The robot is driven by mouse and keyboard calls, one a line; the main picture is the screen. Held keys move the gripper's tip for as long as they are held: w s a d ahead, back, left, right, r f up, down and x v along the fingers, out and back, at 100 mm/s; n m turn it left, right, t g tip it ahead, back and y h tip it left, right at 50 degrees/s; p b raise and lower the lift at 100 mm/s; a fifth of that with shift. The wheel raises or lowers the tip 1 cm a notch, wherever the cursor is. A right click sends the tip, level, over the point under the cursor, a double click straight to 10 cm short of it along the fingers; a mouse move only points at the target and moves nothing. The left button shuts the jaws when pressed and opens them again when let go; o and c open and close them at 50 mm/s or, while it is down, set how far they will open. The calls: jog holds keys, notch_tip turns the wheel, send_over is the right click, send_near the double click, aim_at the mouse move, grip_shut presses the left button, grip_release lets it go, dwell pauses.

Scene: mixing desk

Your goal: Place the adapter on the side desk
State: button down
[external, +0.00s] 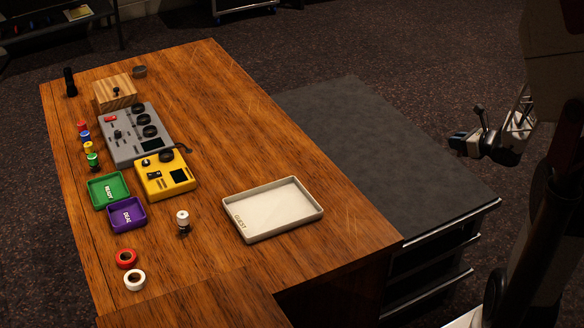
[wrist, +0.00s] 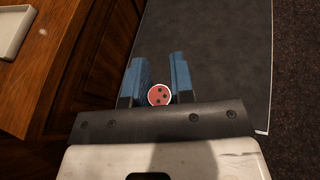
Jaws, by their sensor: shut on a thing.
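The adapter (wrist: 159,95) shows end-on in the wrist view as a small round red face with a pale rim and dark dots. It sits between the two blue fingers of my gripper (wrist: 157,62), which is shut on it. In the external view my gripper (external: 458,141) is at the right, held up in the air; I cannot make out the adapter there. The side desk (external: 375,150) is the dark grey top to the right of the wooden desk. In the wrist view the side desk (wrist: 215,40) lies beneath and beyond the fingers.
The side desk top is bare. On the wooden desk (external: 225,110) stand a GUEST tray (external: 238,236), a green tray (external: 108,206), a purple tray (external: 126,228), a grey mixer (external: 120,150), a yellow mixer (external: 155,189) and several small plugs. The wooden desk's edge borders the side desk.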

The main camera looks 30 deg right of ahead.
jog(key=w+a+r+n+g+y, duration=0.1)
jog(key=w+a+r+n+y, duration=0.1)
jog(key=w+a, duration=0.6)
jog(key=w+a+r+n+g+y, duration=0.1)
jog(key=w+a+r+n+y, duration=0.3)
jog(key=a, duration=0.7)
jog(key=w+a+f+n+g+y, duration=0.1)
jog(key=w+a+g, duration=0.15)
jog(key=a, duration=0.65)
jog(key=w+a+f+n+g, duration=0.1)
jog(key=w+a, duration=0.2)
jog(key=a, duration=0.7)
jog(key=f, duration=0.5)
jog(key=shift+s+d+f, duration=0.25)
jog(key=shift+d, duration=0.1)
jog(key=w, duration=0.5)
jog(key=w+a+f, duration=0.1)
jog(key=w, duration=0.4)
jog(key=w+a, duration=0.1)
jog(key=w, duration=0.5)
jog(key=shift+a+f, duration=0.15)
jog(key=shift+f, duration=0.1)
